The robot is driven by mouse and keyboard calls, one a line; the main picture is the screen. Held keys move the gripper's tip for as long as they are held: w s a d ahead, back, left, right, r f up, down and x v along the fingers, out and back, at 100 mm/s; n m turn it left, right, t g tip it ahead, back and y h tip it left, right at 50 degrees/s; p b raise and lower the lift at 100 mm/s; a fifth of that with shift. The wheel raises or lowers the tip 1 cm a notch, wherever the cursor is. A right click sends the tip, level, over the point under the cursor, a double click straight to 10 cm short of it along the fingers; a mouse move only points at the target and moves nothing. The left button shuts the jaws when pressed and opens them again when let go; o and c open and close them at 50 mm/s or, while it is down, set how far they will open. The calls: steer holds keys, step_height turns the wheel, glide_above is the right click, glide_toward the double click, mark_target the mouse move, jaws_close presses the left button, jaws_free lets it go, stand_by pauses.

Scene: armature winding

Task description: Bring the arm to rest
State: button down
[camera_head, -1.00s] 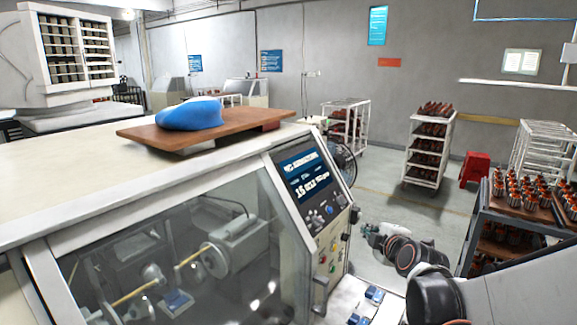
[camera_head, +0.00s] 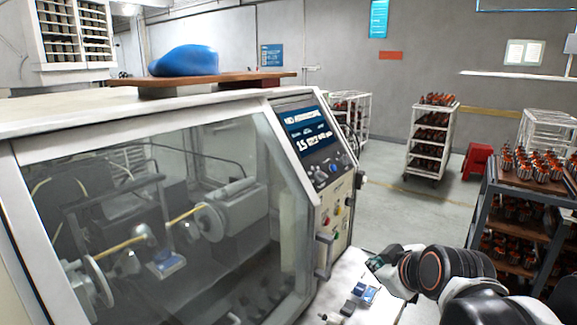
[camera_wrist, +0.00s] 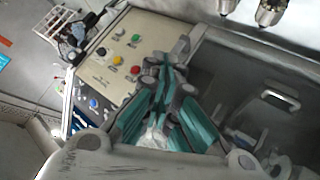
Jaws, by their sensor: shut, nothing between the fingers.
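My arm reaches in from the lower right in the head view. My gripper (camera_head: 378,264) is to the right of the winding machine's control panel (camera_head: 325,165), above the white ledge (camera_head: 350,290). In the wrist view my gripper (camera_wrist: 168,75) shows its teal finger pads close together, shut and empty. The button panel (camera_wrist: 122,65) shows behind and left of the fingers there. I cannot tell the exact gap between fingers and machine.
The winding machine (camera_head: 60,115) with its window and door handle (camera_head: 324,258) fills the left. A blue cloth (camera_head: 184,61) lies on a brown board (camera_head: 215,79) on top. A rack of armatures (camera_head: 520,190) stands right. Open floor (camera_head: 410,205) lies between.

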steer(key=s+d+f+m+g+h+b, duration=0.1)
steer(key=s+f+m+g+b, duration=0.2)
steer(key=s+f+m+b, duration=0.4)
steer(key=s+f+b, duration=0.4)
steer(key=s+f, duration=0.4)
steer(key=f, duration=0.1)
steer(key=shift+s+f+m, duration=0.2)
steer(key=shift+s+m, duration=0.2)
